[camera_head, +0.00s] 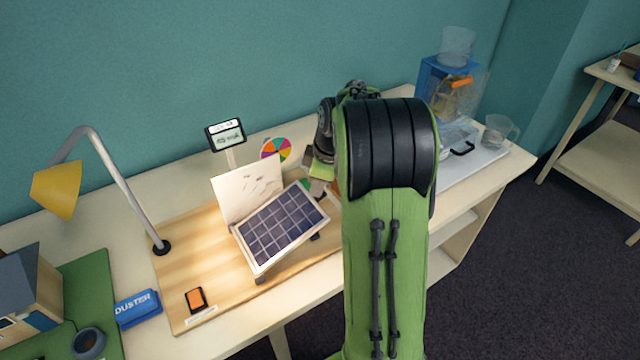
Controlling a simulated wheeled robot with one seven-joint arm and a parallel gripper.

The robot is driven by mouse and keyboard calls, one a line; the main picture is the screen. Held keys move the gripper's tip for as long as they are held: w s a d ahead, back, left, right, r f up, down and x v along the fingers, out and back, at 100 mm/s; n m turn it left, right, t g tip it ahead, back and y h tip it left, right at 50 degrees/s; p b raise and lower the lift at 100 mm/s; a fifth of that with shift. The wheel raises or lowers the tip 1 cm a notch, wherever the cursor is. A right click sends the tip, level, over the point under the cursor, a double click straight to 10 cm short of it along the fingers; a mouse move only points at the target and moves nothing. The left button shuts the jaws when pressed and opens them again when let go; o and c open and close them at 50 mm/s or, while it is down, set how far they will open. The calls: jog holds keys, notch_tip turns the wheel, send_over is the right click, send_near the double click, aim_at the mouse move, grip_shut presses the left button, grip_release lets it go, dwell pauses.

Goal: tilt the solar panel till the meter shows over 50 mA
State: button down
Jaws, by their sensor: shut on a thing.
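The solar panel (278,228), dark cells in a pale frame, sits tilted on a low stand on the wooden board (190,262). A white card (246,187) stands upright behind it. The meter (226,135) is on a post behind the card; its display is lit, but the digits are too small to read surely. My gripper (317,188) is at the panel's upper right edge, partly hidden by my green arm. It is shut on the panel there, though the contact itself is not clear to see.
A colored wheel (276,150) is behind the panel. A blue container (450,90) and clear jug (497,132) stand right.

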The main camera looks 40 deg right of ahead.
jog(key=c, duration=0.9)
grip_release()
jog(key=shift+c, duration=0.2)
jog(key=p+v, duration=0.4)
jog(key=v, duration=1.1)
jog(key=shift+r, duration=0.4)
jog(key=shift+s, duration=0.1)
jog(key=s+a+r+m, duration=0.2)
jog(key=s+a, duration=0.1)
jog(key=a, duration=0.5)
jog(key=s+a+f+m+t, duration=0.1)
jog(key=s+a+f+m, duration=0.1)
jog(key=s+a, duration=0.3)
jog(key=s+a+f+m+t, duration=0.1)
jog(key=s+a+m, duration=0.3)
jog(key=s, duration=0.6)
jog(key=shift+s+a+f+m, duration=0.3)
jog(key=shift+a+f, duration=0.35)
jog(key=shift+a, duration=0.15)
